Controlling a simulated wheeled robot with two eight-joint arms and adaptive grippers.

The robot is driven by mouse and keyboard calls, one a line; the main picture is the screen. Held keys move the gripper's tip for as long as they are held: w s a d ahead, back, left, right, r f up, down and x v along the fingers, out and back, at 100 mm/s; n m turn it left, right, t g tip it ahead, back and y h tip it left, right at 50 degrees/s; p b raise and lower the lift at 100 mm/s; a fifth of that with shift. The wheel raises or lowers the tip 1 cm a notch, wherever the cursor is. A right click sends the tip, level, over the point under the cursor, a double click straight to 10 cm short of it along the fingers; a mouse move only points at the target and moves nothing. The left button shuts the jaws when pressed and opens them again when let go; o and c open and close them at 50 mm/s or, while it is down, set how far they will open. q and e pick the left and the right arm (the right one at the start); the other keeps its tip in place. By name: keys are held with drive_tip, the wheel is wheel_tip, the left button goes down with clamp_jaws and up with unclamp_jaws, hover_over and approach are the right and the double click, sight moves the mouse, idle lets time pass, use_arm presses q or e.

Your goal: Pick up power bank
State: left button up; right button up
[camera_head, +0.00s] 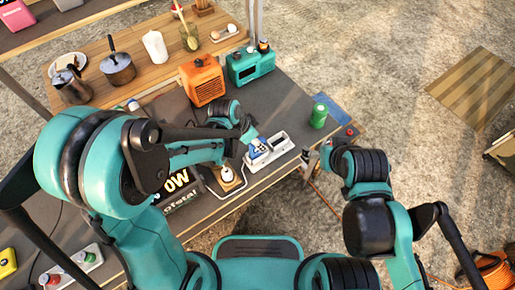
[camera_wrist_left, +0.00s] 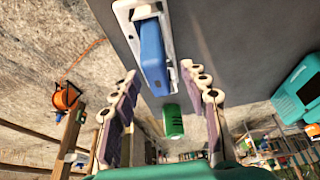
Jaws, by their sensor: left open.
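A blue block-shaped device, which looks like the power bank (camera_head: 257,149), sits in one end of a white tray (camera_head: 281,141) on the dark table. In the left wrist view the power bank (camera_wrist_left: 152,58) stands up from the white tray (camera_wrist_left: 126,10). My left gripper (camera_head: 252,137) is above the tray in the head view and partly covers it. In the left wrist view its two fingers (camera_wrist_left: 163,82) are wide apart and empty, with the power bank ahead between them. My right gripper (camera_head: 312,160) is at the table's front edge, right of the tray; its jaws are too small to read.
A green can (camera_head: 318,116) stands right of the tray. An orange box (camera_head: 202,80) and a teal box (camera_head: 250,65) stand behind. A wooden shelf with pots (camera_head: 117,68) is at the back.

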use_arm(q)
drive_tip(key=b+x, duration=0.2)
drive_tip(key=x, duration=0.3)
drive_tip(key=shift+s+f, duration=0.1)
clamp_jaws()
